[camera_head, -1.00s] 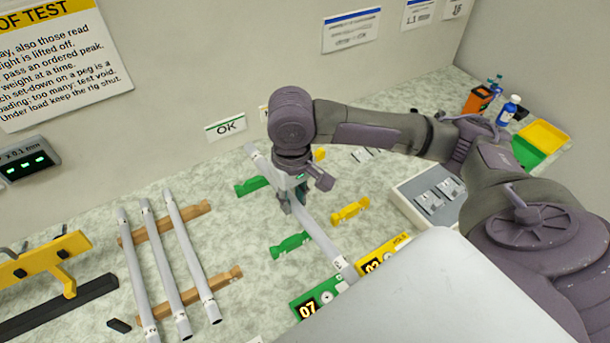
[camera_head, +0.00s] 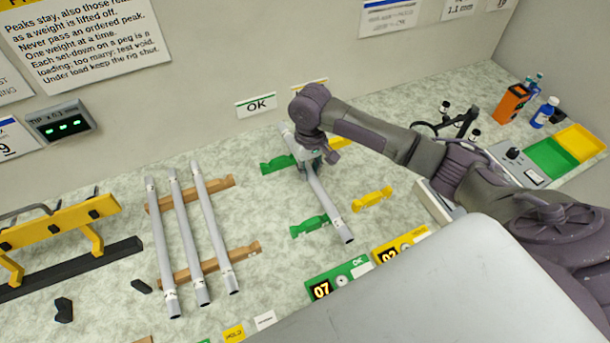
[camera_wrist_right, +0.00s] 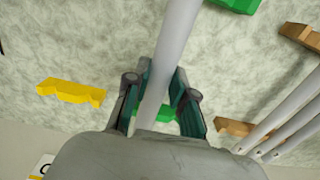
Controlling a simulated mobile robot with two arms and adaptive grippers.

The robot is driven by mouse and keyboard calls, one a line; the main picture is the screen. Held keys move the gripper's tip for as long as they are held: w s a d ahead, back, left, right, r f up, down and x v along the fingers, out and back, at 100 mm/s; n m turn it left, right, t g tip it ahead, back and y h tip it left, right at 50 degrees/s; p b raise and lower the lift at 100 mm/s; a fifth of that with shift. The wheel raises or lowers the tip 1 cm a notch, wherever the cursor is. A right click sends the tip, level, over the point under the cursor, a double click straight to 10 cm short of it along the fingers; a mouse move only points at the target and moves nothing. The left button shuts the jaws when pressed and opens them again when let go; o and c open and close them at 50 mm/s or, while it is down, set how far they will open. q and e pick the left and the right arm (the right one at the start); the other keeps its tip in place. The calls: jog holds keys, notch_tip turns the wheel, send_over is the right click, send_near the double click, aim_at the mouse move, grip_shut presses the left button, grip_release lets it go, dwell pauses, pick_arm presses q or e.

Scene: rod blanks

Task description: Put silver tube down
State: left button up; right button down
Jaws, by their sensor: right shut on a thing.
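My right gripper (camera_head: 307,172) is shut on a silver tube (camera_head: 325,200) near its middle. In the wrist view the tube (camera_wrist_right: 176,45) runs between the two fingers (camera_wrist_right: 157,92). In the head view it slants over the bench beside a near green cradle (camera_head: 309,226) and a far green cradle (camera_head: 278,164). The tube's near end passes by the right end of the near green cradle. It looks raised; I cannot tell whether it touches a cradle. My left gripper is not in view.
Several silver tubes (camera_head: 188,240) lie on wooden rests (camera_head: 190,194) to the left. A yellow cradle (camera_head: 372,199) stands right of the held tube. Green 07 (camera_head: 338,280) and yellow 02 (camera_head: 401,244) labels lie in front. A yellow rig (camera_head: 58,231) stands far left.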

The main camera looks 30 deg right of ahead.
jog(key=shift+w+a+f, duration=0.2)
jog(key=shift+w+f, duration=0.3)
jog(key=shift+w, duration=0.35)
notch_tip(320, 180, down, 4)
jog(key=shift+r+p, duration=0.1)
jog(key=shift+p, duration=0.35)
jog(key=shift+f, duration=0.3)
jog(key=c, duration=1)
grip_release()
notch_tip(320, 180, up, 12)
jog(key=shift+r+b, duration=0.2)
jog(key=shift+b, duration=0.4)
